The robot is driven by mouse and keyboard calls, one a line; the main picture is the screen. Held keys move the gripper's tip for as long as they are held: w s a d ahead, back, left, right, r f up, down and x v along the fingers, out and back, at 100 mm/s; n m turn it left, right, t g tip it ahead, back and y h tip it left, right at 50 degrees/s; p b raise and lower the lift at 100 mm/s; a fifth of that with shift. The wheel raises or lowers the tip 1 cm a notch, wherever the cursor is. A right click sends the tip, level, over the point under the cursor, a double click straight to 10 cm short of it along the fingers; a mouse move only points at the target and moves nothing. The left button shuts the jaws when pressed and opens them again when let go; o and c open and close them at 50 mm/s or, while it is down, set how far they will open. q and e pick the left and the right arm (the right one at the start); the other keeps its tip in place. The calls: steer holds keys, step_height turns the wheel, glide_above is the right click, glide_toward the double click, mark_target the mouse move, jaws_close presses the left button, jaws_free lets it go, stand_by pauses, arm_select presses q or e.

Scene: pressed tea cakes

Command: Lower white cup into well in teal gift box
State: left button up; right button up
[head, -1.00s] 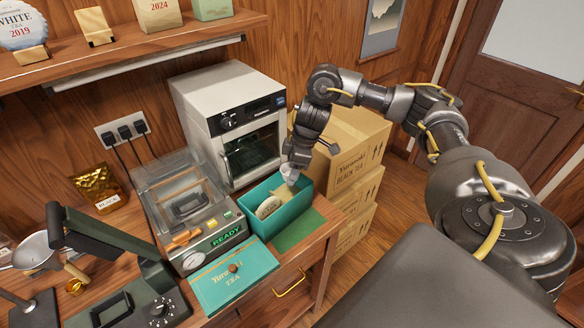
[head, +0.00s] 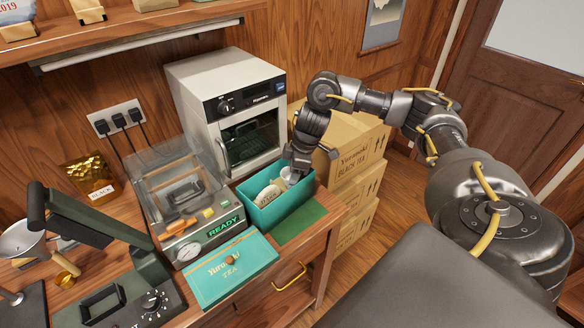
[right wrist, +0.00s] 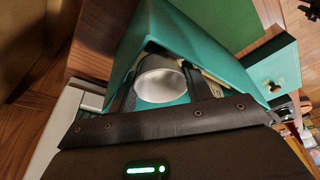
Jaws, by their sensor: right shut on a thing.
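The teal gift box (head: 283,208) stands open on the wooden counter, and it also fills much of the right wrist view (right wrist: 225,32). A round pale tea cake (head: 267,195) sits in its left part. My right gripper (head: 294,172) reaches down at the right end of the box. It is shut on the white cup (head: 290,176), which shows upright between the two fingers in the right wrist view (right wrist: 160,84). The cup is at the box opening, partly inside the walls; whether its base touches the well is hidden. My left gripper is out of view.
The box's teal lid (head: 230,268) lies in front. A white oven (head: 228,110) stands behind the box.

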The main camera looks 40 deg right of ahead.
stand_by(0.3)
steer(key=o, duration=1.2)
steer(key=shift+o, duration=0.2)
steer(key=shift+o, duration=0.5)
steer(key=shift+r+p, duration=0.65)
steer(key=shift+p, duration=0.1)
step_height(320, 180, up, 9)
steer(key=p, duration=0.9)
steer(key=shift+f+p, duration=0.15)
steer(key=shift+p, duration=0.15)
